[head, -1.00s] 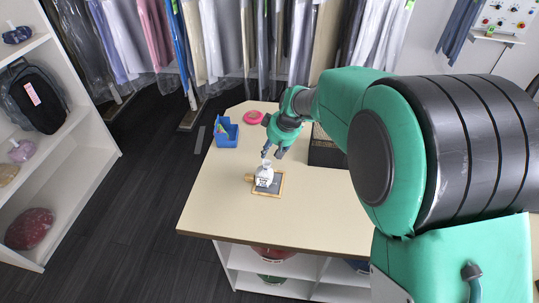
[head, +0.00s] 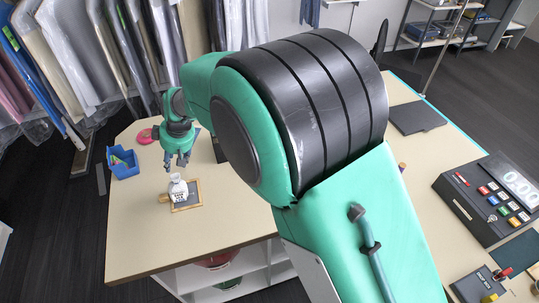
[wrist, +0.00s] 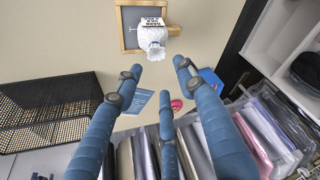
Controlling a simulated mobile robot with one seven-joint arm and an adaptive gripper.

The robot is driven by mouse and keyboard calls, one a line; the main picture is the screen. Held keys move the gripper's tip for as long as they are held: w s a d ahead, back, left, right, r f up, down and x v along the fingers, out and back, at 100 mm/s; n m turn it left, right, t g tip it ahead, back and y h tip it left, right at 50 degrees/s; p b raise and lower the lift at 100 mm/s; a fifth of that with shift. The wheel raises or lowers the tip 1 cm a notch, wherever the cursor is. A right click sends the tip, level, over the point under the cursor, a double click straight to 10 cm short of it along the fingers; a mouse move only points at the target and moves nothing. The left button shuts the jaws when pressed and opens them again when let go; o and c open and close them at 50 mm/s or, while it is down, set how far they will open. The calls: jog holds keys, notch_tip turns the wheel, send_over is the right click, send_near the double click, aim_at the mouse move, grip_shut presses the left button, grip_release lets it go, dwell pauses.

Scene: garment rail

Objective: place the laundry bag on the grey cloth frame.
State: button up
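The white laundry bag (head: 178,188) with a dark-lettered label stands upright on the wood-edged grey cloth frame (head: 194,204). It sits toward the side of the frame near the wooden handle, and it covers part of the cloth. In the wrist view the bag (wrist: 152,38) overlaps the lower right part of the frame (wrist: 126,42). My gripper (head: 178,164) is just behind and above the bag. In the wrist view my gripper (wrist: 158,80) has its blue fingers spread, with nothing between them. A gap shows between the fingertips and the bag.
A blue bin (head: 124,167) and a pink ring (head: 145,136) lie at the table's far left. A black mesh tray (wrist: 50,105) is beside my gripper. Bagged garments (head: 70,60) hang behind the table. A till (head: 492,200) stands at the right. The table front (head: 170,245) is clear.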

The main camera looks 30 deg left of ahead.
jog(key=shift+w+d+r, duration=0.1)
jog(key=w+d+r+m+t, duration=0.1)
jog(key=w+d+r+m, duration=0.1)
jog(key=w+d+r, duration=0.5)
jog(key=w+d+r+m, duration=0.1)
jog(key=d+r, duration=0.3)
jog(key=d, duration=0.7)
jog(key=w+d+r+m+t, duration=0.1)
jog(key=w+d+r+m, duration=0.1)
jog(key=w+d+r, duration=0.5)
jog(key=s+d+r+m+t+h, duration=0.1)
jog(key=s+d+r+m, duration=0.15)
jog(key=d, duration=0.95)
jog(key=s+d+r+m+t, duration=0.15)
jog(key=d+r, duration=0.25)
jog(key=d, duration=0.9)
jog(key=s+d+m+h, duration=0.1)
jog(key=s+d+m, duration=0.3)
jog(key=s+d, duration=0.5)
jog(key=s+d+f+m+t+h, duration=0.1)
jog(key=s+d+m, duration=0.3)
jog(key=s+d, duration=0.6)
jog(key=d+h, duration=0.1)
jog(key=d, duration=0.8)
jog(key=shift+m, duration=0.4)
jog(key=shift+d, duration=0.1)
